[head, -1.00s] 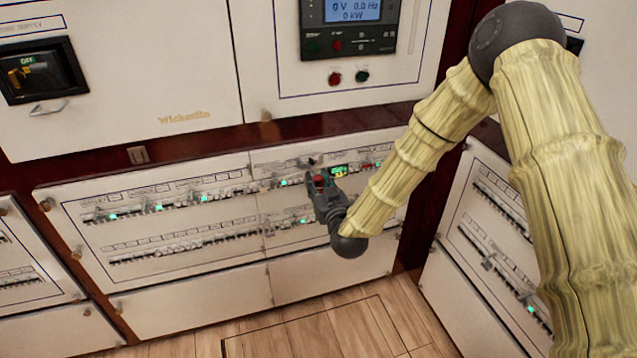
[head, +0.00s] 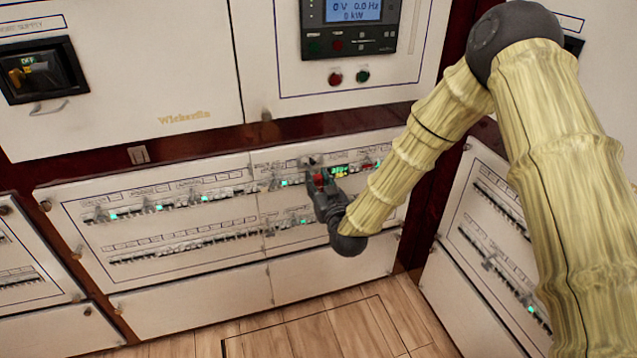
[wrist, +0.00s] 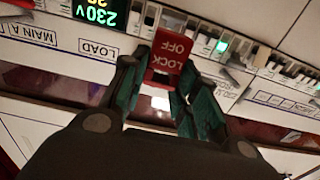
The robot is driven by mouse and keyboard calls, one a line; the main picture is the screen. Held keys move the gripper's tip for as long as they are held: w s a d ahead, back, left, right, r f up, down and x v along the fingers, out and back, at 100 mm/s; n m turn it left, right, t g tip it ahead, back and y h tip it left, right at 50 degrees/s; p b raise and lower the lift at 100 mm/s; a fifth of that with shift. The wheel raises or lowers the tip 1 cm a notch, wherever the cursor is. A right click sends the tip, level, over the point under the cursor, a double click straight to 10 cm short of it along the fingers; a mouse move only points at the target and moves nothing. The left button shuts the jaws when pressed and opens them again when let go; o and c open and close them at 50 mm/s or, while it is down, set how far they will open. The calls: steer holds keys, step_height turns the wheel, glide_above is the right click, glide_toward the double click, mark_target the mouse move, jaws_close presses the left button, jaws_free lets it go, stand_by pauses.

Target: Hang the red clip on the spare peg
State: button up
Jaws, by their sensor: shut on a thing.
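The red clip (wrist: 168,55), marked LOCK OFF, is between the fingers of my gripper (wrist: 163,84) in the wrist view, where its lettering appears upside down. The gripper is shut on it. In the head view my gripper (head: 316,180) is at the upper breaker row of the middle lower panel, and a bit of the red clip (head: 320,178) shows at its tip. I cannot tell whether the clip touches a breaker. I cannot make out the spare peg for certain in either view.
A green-lit meter (wrist: 95,12) sits beside the clip, by the LOAD label. The lower panel (head: 190,285) carries two breaker rows with several green lights. A display unit (head: 350,25) is above. The wooden floor (head: 330,325) is clear. Another breaker panel (head: 460,290) stands at right.

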mark_target(315, 176)
steer(key=shift+x, duration=1.8)
steer(key=o, duration=1.1)
steer(key=shift+c, duration=0.2)
steer(key=v, duration=1.2)
